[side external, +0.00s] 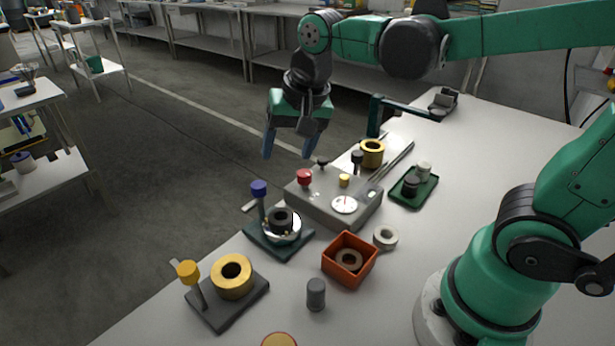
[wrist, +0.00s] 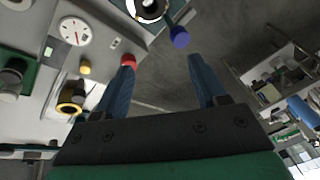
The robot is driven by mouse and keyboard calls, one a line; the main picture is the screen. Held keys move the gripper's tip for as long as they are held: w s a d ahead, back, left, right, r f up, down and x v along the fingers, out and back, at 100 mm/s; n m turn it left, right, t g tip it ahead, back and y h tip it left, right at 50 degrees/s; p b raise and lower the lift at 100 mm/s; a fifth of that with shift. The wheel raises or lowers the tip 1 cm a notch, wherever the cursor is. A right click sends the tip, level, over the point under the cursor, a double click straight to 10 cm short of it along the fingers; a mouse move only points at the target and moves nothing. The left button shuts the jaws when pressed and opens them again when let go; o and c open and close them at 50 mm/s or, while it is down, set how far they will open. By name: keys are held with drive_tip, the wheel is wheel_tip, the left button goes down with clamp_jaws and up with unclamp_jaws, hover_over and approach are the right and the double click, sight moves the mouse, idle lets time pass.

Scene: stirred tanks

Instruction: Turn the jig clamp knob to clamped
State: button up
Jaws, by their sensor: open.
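My gripper (side external: 288,150) is open and empty, pointing down above the far-left side of the grey panel block, and its blue fingers also show in the wrist view (wrist: 162,64). A red knob (side external: 304,177) stands on the block; in the wrist view it shows at the left fingertip (wrist: 128,60). A blue knob (side external: 259,188) stands on a post on a dark green plate with a black ring, and shows right of centre in the wrist view (wrist: 180,37). A yellow knob (side external: 187,270) stands on a dark plate beside a brass ring. I cannot tell which is the jig clamp knob.
The grey block (side external: 335,204) carries a dial, small knobs and a brass ring. An orange box (side external: 350,260) with a ring, a grey cylinder (side external: 316,294), a pale ring (side external: 386,237) and a green tray (side external: 414,187) stand nearby. The right of the table is mostly clear.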

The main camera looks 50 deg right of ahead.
sight(258, 184)
drive_tip(key=w+m+g, duration=0.1)
drive_tip(key=m, duration=0.1)
drive_tip(key=w+a+f+m+g, duration=0.1)
drive_tip(key=w+m, duration=0.1)
drive_tip(key=m, duration=0.1)
drive_tip(key=w+a+f+m+g, duration=0.1)
drive_tip(key=w+m, duration=0.1)
drive_tip(key=shift+w+f, duration=0.1)
drive_tip(key=shift+w, duration=0.15)
drive_tip(key=shift+f+m+g, duration=0.3)
drive_tip(key=shift+f+m, duration=0.1)
drive_tip(key=shift+f, duration=2.5)
clamp_jaws()
